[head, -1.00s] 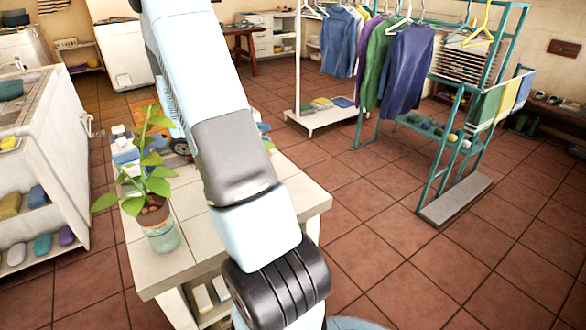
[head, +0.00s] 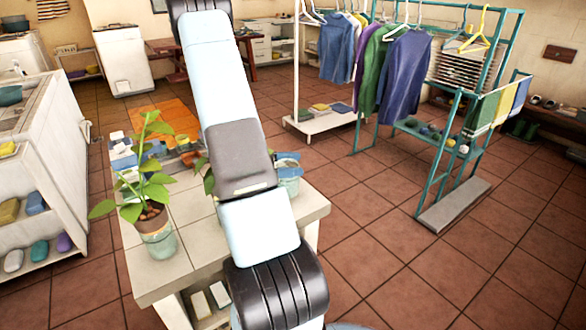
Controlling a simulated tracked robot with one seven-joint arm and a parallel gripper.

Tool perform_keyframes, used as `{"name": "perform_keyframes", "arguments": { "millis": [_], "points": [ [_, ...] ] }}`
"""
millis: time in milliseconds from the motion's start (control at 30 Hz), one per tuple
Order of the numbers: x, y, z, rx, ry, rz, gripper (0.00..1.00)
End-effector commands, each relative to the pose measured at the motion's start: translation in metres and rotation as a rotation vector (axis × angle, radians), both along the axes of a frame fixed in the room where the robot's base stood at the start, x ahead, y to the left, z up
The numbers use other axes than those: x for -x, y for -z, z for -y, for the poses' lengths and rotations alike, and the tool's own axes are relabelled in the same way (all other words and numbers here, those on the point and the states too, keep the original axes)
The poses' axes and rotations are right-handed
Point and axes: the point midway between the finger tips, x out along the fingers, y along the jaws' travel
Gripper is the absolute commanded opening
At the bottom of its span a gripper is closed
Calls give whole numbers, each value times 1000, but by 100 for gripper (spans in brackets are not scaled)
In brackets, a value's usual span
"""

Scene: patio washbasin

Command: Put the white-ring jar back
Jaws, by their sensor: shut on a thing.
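A pale blue-green jar or pot (head: 289,183) shows just right of my arm, over the right part of the tiled table (head: 200,262). Something blue is at its top, and part of it is hidden by my arm. I cannot make out a white ring on it, or whether it rests on the table. My arm rises from the bottom across the middle of the head view to the top edge. My gripper does not show; it is behind my arm or outside the picture.
A potted plant (head: 158,236) stands at the table's front left; leaves of another show beside my arm. An orange mat (head: 172,117) and small items lie at the back. White shelves (head: 62,190) stand left, a clothes rack (head: 463,150) right.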

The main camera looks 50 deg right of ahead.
Motion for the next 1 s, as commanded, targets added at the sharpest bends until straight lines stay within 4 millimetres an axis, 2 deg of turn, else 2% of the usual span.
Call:
{"name": "perform_keyframes", "arguments": {
  "millis": [133,333,367,400,600,867,1000],
  "points": [
    [0,15,0,-1,0,-1,0],
    [0,17,-1,1,-1,1,0],
    [0,17,-1,-1,-1,1,76],
    [0,17,-1,-1,-1,1,80],
    [-1,17,-1,0,-1,0,99],
    [-1,16,-2,1,-1,1,100],
    [-9,16,-8,0,-3,1,100]
  ]
}}
